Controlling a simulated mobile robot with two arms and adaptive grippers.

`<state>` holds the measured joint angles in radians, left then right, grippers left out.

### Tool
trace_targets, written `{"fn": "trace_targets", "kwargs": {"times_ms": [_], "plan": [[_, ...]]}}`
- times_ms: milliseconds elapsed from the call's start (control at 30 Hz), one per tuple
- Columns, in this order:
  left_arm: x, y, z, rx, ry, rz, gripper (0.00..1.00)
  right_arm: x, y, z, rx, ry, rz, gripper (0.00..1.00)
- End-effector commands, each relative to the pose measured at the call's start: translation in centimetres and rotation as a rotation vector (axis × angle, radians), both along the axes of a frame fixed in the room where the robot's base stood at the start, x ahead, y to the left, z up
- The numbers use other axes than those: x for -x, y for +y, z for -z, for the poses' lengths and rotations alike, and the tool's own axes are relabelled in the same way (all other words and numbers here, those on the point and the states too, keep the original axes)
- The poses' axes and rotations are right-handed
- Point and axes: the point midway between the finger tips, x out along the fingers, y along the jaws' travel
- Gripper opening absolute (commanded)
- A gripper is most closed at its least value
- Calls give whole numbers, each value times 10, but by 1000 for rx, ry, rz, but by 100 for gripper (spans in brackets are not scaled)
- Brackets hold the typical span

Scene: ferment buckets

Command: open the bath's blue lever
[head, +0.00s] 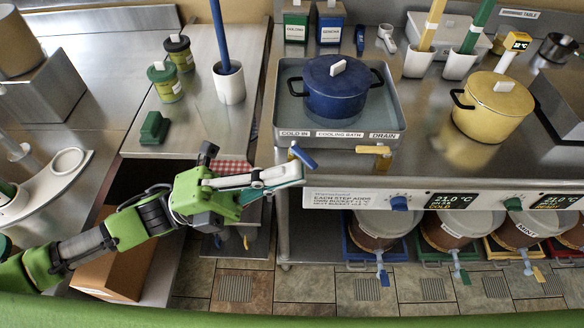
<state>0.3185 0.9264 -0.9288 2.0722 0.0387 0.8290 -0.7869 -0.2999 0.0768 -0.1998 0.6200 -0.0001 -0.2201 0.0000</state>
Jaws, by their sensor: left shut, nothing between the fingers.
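The cooling bath (394,119) is a square metal tray with a blue lidded pot (335,92) standing in it. The bath's blue lever (304,158) is at its front left corner, below the "COLD IN" label, and slants down to the right. A yellow lever (368,150) is below the "DRAIN" label and lies level. My left gripper (298,172) is shut and empty, its fingertips just below the blue lever at the counter's front edge. I cannot tell whether they touch the lever. My right gripper is not in view.
A yellow pot (492,106) stands on the counter to the right. Blue and green knobs and displays line the counter's front panel. Several buckets with taps stand below. A white cup (229,86) with a blue-handled tool and two green jars stand on the left counter.

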Motion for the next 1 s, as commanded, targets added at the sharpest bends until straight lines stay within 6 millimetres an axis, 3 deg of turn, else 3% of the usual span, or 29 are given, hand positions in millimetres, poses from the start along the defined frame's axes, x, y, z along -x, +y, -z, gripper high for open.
{"fn": "trace_targets", "kwargs": {"times_ms": [200,400,500,700,1000], "plan": [[-44,41,63,56,771,-54,0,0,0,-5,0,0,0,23],[-52,73,130,145,1326,-88,0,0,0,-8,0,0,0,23],[-49,83,153,186,1499,-99,0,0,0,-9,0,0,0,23],[-45,91,172,222,1641,-108,0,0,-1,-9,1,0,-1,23],[-45,91,172,224,1643,-107,0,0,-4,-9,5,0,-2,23]]}}
